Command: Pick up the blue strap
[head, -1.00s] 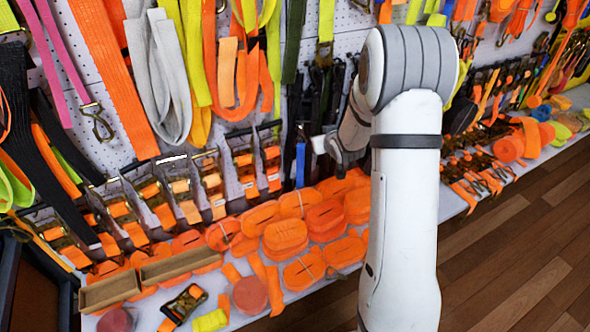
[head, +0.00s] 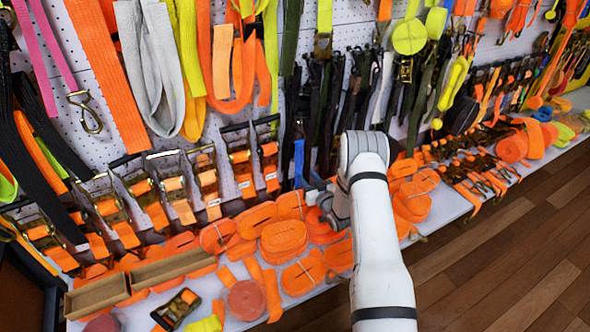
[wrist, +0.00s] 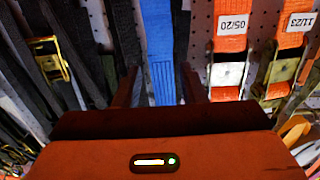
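The blue strap (head: 299,163) hangs against the wall among black straps, just above the row of orange rolls. In the wrist view the blue strap (wrist: 161,52) hangs straight down, with its stitched lower part between the two fingers in the picture. My gripper (head: 308,190) is just below and right of the strap in the head view. In the wrist view my gripper (wrist: 158,88) is open, with a dark finger on each side of the strap. I see no finger clearly touching it. The strap's lower end is hidden behind the gripper body.
Orange ratchet straps with labels (wrist: 229,45) hang close to the right of the blue strap in the wrist view. Black straps (wrist: 90,40) hang to its left. Orange rolls (head: 284,240) and open cardboard trays (head: 172,269) cover the shelf below.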

